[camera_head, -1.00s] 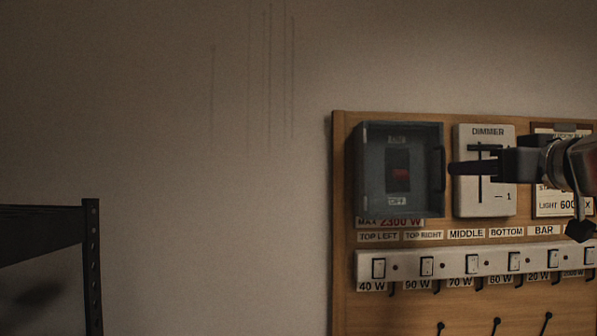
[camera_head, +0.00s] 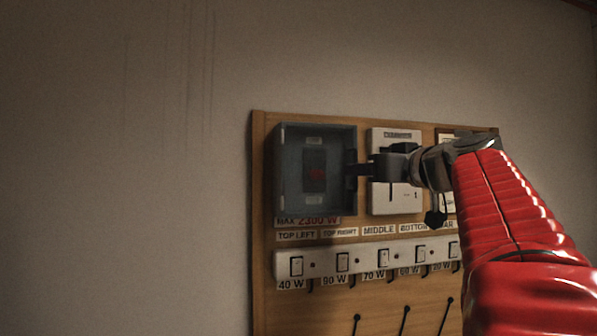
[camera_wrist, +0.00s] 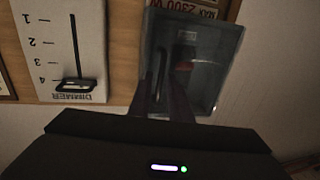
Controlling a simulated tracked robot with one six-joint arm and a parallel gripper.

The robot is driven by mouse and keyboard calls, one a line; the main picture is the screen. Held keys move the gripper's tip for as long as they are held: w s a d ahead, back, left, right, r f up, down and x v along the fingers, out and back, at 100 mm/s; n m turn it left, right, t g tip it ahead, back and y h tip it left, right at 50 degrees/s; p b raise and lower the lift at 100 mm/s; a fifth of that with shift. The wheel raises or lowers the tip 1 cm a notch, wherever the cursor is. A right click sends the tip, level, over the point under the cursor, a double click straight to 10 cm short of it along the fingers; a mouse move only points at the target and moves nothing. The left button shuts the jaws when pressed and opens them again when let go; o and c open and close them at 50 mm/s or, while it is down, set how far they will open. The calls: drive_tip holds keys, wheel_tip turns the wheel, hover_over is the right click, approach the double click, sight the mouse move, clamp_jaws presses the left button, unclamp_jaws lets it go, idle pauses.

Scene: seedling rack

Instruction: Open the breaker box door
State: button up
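The breaker box (camera_head: 284,172) is a dark grey case at the board's upper left. Its see-through door (camera_head: 335,145) looks closed over a red switch (camera_head: 316,173). The door's handle is at its right edge, largely hidden by my gripper (camera_head: 358,170), which reaches in from the right with its tips at that edge. In the wrist view the box appears upside down (camera_wrist: 212,85), with the dark fingers (camera_wrist: 163,98) overlapping its lower left side. The fingers blend into the shadow, so I cannot see whether they grip the handle.
A white dimmer (camera_head: 381,202) is right of the box, partly behind my gripper. Below is a strip of white switches (camera_head: 319,264) with labels, and hooks (camera_head: 356,324) lower on the wooden board (camera_head: 262,230). The wall left of the board is bare.

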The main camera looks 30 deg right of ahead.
clamp_jaws()
drive_tip(key=shift+a, duration=0.15)
idle(0.9)
